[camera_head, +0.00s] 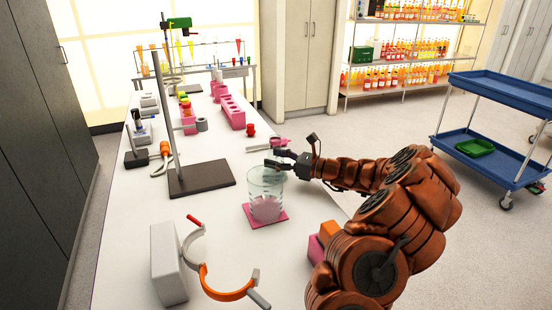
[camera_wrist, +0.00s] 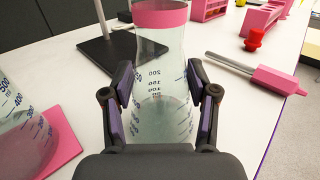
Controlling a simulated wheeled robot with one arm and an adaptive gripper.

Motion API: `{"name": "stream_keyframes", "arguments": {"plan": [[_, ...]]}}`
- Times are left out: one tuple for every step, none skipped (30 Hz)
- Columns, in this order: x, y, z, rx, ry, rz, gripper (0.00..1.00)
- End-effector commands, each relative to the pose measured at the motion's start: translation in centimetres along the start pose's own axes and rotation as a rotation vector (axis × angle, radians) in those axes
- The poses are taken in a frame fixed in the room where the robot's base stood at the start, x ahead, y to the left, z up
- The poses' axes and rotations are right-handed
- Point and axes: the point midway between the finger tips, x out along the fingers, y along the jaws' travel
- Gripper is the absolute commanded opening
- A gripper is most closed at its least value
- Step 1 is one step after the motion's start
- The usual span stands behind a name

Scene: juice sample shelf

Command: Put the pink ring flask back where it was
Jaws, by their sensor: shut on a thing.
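The pink ring flask (camera_wrist: 160,60) is clear glass with dark volume marks and a pink band round its top. In the wrist view it stands roughly upright between the fingers of my gripper (camera_wrist: 162,95), which is shut on its body. Its base is hidden behind the gripper, so I cannot tell whether it touches the table. In the head view my gripper (camera_head: 283,160) is just behind a glass vessel (camera_head: 266,190) on a pink mat (camera_head: 264,217), and the held flask is not clear there. The glass vessel also shows at the left of the wrist view (camera_wrist: 22,135).
A pink-handled tool (camera_wrist: 272,80) lies right of the flask, with a red stopper (camera_wrist: 254,39) beyond. A black stand base (camera_head: 200,177) is left of the mat. A white-and-orange clamp (camera_head: 226,292) is in front. Pink racks (camera_head: 233,112) stand farther back. White table (camera_head: 130,225) is bare at left.

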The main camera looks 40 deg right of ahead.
Motion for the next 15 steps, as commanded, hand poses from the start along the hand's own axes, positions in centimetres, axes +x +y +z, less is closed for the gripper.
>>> {"name": "stream_keyframes", "arguments": {"plan": [[-0.01, -0.01, 0.03, 0.000, -0.001, 0.000, 0.09], [-0.01, -0.01, 0.03, -0.001, -0.001, 0.000, 0.09], [-0.01, -0.01, 0.03, -0.001, -0.001, 0.000, 0.09], [-0.01, -0.01, 0.03, 0.000, -0.001, 0.000, 0.09], [-0.01, -0.01, 0.03, 0.000, 0.000, 0.000, 0.09], [-0.01, -0.01, 0.01, 0.000, 0.000, 0.000, 0.09], [-0.01, -0.01, -0.02, 0.000, 0.000, 0.000, 0.09], [-0.01, 0.00, -0.08, 0.000, 0.000, 0.000, 0.09], [-0.01, -0.01, -0.19, 0.000, 0.000, 0.000, 0.09], [-0.02, -0.01, -0.17, 0.000, 0.000, 0.000, 0.62], [-0.02, -0.01, -0.16, 0.000, 0.000, 0.000, 0.65], [-0.02, 0.00, -0.16, 0.000, 0.000, 0.000, 0.69], [-0.02, 0.00, -0.16, 0.000, 0.000, 0.000, 0.72], [-0.01, 0.00, -0.16, 0.000, 0.000, 0.000, 0.75], [-0.02, 0.00, -0.16, 0.000, 0.000, 0.000, 0.79]]}}
